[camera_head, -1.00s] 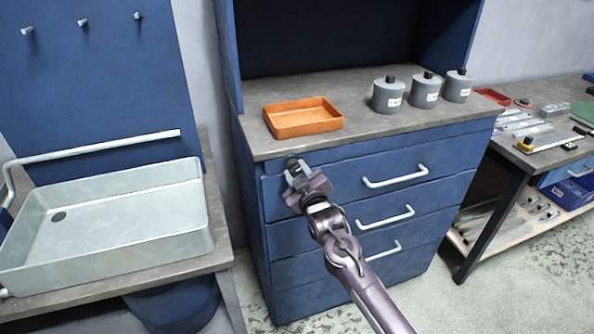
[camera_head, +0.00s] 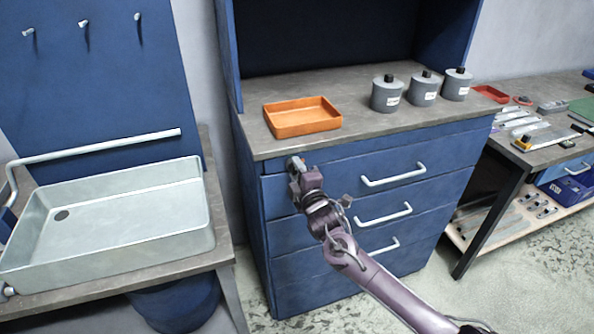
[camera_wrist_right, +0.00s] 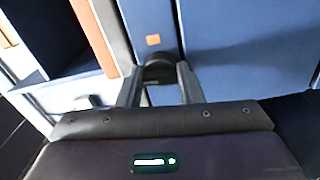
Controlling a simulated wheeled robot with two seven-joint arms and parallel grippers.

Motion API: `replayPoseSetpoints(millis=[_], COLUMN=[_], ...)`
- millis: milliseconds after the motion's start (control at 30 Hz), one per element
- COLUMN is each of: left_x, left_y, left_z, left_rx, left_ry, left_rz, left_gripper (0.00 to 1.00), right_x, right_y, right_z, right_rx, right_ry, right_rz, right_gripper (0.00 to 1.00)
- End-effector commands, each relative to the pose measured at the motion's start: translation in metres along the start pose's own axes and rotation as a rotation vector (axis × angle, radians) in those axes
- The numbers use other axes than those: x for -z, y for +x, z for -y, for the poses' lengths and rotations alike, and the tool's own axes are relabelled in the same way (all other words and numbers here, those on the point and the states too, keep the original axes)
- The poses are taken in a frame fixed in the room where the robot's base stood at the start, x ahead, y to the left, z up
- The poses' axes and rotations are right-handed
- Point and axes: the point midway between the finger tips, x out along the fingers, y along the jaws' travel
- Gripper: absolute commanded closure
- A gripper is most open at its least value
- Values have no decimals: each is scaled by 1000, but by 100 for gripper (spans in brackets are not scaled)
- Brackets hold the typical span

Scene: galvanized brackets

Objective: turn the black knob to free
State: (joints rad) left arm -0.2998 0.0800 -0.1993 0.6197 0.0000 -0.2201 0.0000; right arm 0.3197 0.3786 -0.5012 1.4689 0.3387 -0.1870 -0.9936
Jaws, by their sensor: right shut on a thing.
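The black knob (camera_wrist_right: 158,68) sits on the blue front of the drawer cabinet, between the fingertips of my right gripper (camera_wrist_right: 158,82) in the right wrist view. The two fingers are shut on it, one on each side. In the head view my right gripper (camera_head: 296,170) is at the upper left corner of the top drawer, below the worktop edge, and largely hides the knob. Which way the knob points cannot be told. My left gripper is not in view.
An orange tray (camera_head: 303,129) and several lidded grey canisters (camera_head: 387,107) stand on the cabinet's worktop (camera_head: 365,145). White drawer handles (camera_head: 394,176) stick out to the right of my gripper. A metal sink (camera_head: 120,258) is at the left, a bench with tools at the right.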

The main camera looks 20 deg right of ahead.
Motion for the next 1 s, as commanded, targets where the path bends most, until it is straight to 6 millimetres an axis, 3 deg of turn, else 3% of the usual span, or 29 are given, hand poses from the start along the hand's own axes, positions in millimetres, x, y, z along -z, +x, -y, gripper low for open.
replayPoseSetpoints(millis=[300, 867, 900, 1000], left_x=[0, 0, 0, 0], left_y=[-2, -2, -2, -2], left_z=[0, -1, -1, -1], left_rx=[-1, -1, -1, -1], left_ry=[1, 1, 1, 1], left_rz=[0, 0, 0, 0], left_gripper=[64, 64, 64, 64], right_x=[0, 0, 0, 0], right_y=[0, 0, 0, 0], right_z=[0, 1, 1, 1], right_rx=[2, 2, 2, 2], right_ry=[-127, -154, -153, -153], right_rz=[1, -1, -1, -1], right_gripper=[90, 90, 63, 50])
